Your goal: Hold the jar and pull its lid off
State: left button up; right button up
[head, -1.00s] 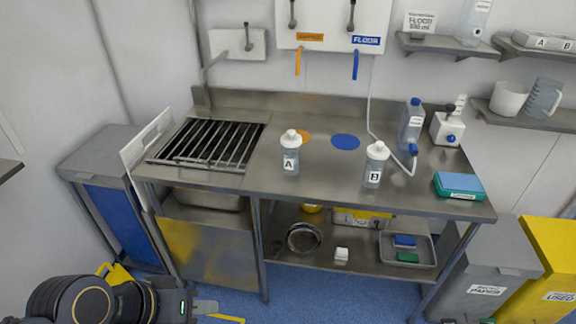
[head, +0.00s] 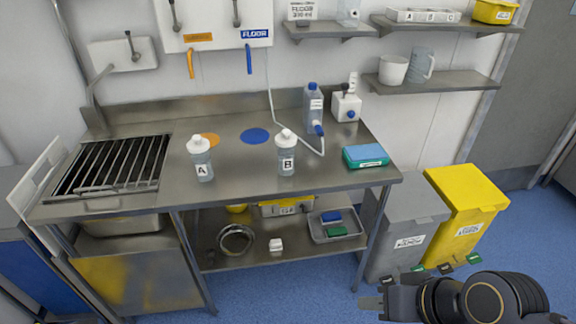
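Two clear jars with white lids stand upright on the steel table (head: 240,184). Jar A (head: 203,167) is left of the middle, with its lid (head: 196,143) on. Jar B (head: 286,163) stands to its right, with its lid (head: 284,136) on. I cannot tell which of them is the task's jar. My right gripper (head: 372,298) is low at the bottom right, in front of the table and well apart from both jars. Its fingers are small and edge-on, so its opening is unclear. My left gripper is out of view.
A blue bottle (head: 313,105), a white pump-like device (head: 346,107) and a blue-green box (head: 366,157) stand at the table's right. A slatted sink (head: 115,166) is at the left. Grey (head: 405,225) and yellow (head: 464,205) bins stand to the right. The table front is clear.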

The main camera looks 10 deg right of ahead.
aim_at(286, 157)
jog(key=i+z, duration=0.2)
jog(key=i, duration=0.25)
jog(key=i+j+z, duration=0.2)
jog(key=i, duration=0.25)
jog(key=i+j+z, duration=0.2)
jog(key=i, duration=0.2)
jog(key=l, duration=0.1)
